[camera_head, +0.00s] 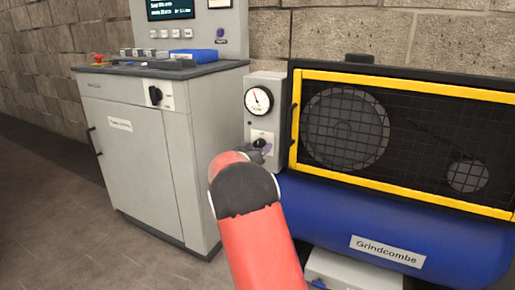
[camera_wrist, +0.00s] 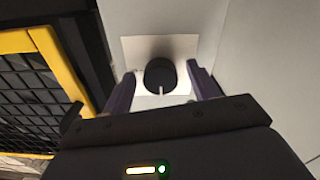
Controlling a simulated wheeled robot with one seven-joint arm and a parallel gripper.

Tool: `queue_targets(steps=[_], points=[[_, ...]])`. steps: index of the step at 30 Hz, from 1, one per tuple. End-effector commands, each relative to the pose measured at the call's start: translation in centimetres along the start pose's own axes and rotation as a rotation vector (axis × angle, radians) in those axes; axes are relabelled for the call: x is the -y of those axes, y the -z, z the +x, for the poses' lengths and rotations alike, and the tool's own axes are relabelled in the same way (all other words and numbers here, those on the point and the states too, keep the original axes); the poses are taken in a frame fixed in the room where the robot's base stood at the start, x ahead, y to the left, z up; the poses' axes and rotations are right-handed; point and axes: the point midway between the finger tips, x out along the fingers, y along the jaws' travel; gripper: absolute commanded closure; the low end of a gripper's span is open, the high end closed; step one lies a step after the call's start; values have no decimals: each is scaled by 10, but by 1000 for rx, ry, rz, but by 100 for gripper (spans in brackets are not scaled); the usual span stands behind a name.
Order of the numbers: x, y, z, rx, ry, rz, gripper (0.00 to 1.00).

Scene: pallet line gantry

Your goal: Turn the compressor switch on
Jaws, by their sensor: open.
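The compressor switch (camera_wrist: 160,75) is a round black knob with a pale pointer mark, on a white plate (camera_wrist: 188,46) in the wrist view. In that view the mark points to the bottom of the picture. In the head view the knob (camera_head: 260,143) sits on the grey panel (camera_head: 252,100) below a round gauge (camera_head: 258,100), partly hidden by my arm. My gripper (camera_wrist: 161,84) is open, with one purple finger on each side of the knob. I cannot tell whether the fingers touch it.
The blue compressor (camera_head: 330,215) with its yellow-framed mesh guard (camera_head: 400,88) stands right of the panel. A grey control cabinet (camera_head: 130,150) with another black knob (camera_head: 155,96) stands to the left. Open floor (camera_head: 50,220) lies at the front left.

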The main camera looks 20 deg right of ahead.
Motion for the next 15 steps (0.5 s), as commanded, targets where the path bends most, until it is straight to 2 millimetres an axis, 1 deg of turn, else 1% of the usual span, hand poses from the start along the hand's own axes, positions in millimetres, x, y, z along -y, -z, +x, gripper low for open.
queue_targets(steps=[3, 10, 15], points=[[0, 0, 6, 0, 0, 0, 41], [0, 0, 6, 0, 1, 0, 41], [0, 0, 6, 0, 1, 1, 63]])
